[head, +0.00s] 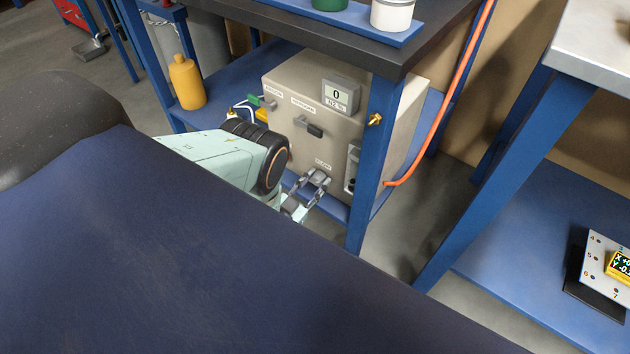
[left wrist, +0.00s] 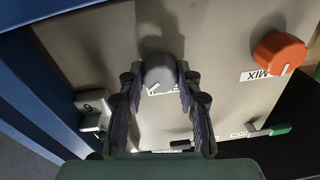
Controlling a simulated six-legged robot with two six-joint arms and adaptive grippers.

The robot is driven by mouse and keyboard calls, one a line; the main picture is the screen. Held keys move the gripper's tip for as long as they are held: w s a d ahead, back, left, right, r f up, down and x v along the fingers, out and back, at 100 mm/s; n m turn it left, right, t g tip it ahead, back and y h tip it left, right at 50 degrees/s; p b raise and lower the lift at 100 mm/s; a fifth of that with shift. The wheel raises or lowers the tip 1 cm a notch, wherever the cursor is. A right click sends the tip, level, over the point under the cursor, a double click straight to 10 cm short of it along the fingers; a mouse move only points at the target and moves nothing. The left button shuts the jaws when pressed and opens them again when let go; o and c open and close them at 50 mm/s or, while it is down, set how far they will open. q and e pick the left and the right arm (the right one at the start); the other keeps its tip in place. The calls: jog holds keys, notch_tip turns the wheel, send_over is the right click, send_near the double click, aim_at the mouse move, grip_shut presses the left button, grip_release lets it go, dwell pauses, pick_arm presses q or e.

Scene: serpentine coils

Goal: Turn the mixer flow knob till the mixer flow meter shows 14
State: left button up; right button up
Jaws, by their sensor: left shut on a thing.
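The grey mixer box (head: 285,80) stands on the lower blue shelf. Its grey round flow knob (left wrist: 158,74) has a white pointer line and sits between the fingers of my left gripper (left wrist: 160,100), which is shut on it. In the head view my left gripper (head: 308,190) is at the low part of the box face, under a small label that seems to read FLOW. A small display (head: 340,96) on the box reads 0, with N2 % below it. My right gripper is out of view.
An orange MIX knob (left wrist: 278,53) is right of the flow knob in the wrist view. A blue table leg (head: 374,160) stands close right of my gripper. A yellow bottle (head: 187,82) is at left.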

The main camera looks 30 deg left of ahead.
pick_arm(q)
jog(key=m, duration=0.7)
jog(key=shift+f+m+h+p, duration=0.1)
jog(key=shift+m+h+p, duration=0.2)
jog(key=shift+m, duration=0.1)
jog(key=m, duration=0.3)
jog(key=shift+m, duration=0.4)
jog(key=shift+m+p, duration=0.4)
jog(key=shift+m, duration=1.6)
jog(key=o, duration=1.2)
jog(key=shift+c, duration=0.2)
jog(key=shift+s, duration=0.15)
